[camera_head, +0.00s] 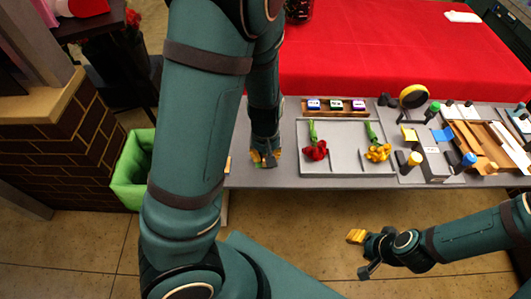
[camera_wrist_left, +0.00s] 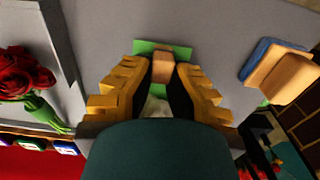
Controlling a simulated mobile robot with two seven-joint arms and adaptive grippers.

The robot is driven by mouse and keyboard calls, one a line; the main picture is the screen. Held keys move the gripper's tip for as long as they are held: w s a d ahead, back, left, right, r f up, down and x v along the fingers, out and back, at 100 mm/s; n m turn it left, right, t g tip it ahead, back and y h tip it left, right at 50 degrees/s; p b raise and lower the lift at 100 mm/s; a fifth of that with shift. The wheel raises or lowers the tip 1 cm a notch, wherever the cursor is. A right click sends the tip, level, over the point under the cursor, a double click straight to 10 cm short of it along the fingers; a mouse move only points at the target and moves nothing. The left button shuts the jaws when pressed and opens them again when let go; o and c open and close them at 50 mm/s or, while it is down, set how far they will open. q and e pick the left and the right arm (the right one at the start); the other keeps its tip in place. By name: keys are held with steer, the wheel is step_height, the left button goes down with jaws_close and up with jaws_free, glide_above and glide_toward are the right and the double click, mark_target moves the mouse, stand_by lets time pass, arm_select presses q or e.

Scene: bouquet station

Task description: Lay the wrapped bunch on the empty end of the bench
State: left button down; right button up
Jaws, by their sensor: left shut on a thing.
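My left gripper (camera_head: 265,156) is low over the left part of the grey bench (camera_head: 262,180). In the left wrist view its yellow fingers (camera_wrist_left: 160,85) are shut on a tan block with a flat green piece (camera_wrist_left: 146,47); the part deeper between the fingers is mostly hidden. A red flower bunch (camera_head: 315,152) and a yellow flower bunch (camera_head: 378,153), both with green stems, lie on the grey tray (camera_head: 345,167). I cannot tell which bunch is wrapped. The red flowers (camera_wrist_left: 22,73) also show in the left wrist view.
Tan and blue blocks (camera_wrist_left: 278,68) lie near the bench's left end. Small labelled boxes (camera_head: 336,105) stand behind the tray. Rolls, bottles and a wooden rack (camera_head: 490,147) crowd the right side. A green bin (camera_head: 128,170) stands left of the bench, and a red-covered table (camera_head: 400,50) behind.

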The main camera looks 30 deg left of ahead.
arm_select(q)
steer(key=shift+r+p, duration=0.15)
steer(key=shift+p, duration=0.2)
arm_select(e)
steer(key=shift+r, duration=0.35)
arm_select(q)
steer(key=shift+f, duration=0.2)
stand_by(0.7)
steer(key=c, duration=0.5)
jaws_free()
steer(key=shift+c, duration=0.2)
arm_select(e)
steer(key=shift+w, duration=0.1)
arm_select(q)
step_height(320, 180, up, 5)
steer(key=p, duration=0.5)
steer(key=shift+f, duration=0.1)
steer(key=shift+r+p, duration=1.15)
steer(key=shift+p, duration=0.1)
arm_select(e)
step_height(320, 180, up, 8)
steer(key=w, duration=0.1)
steer(key=shift+w+d+f+t, duration=0.2)
steer(key=shift+w+d+t, duration=0.1)
steer(key=shift+w, duration=0.1)
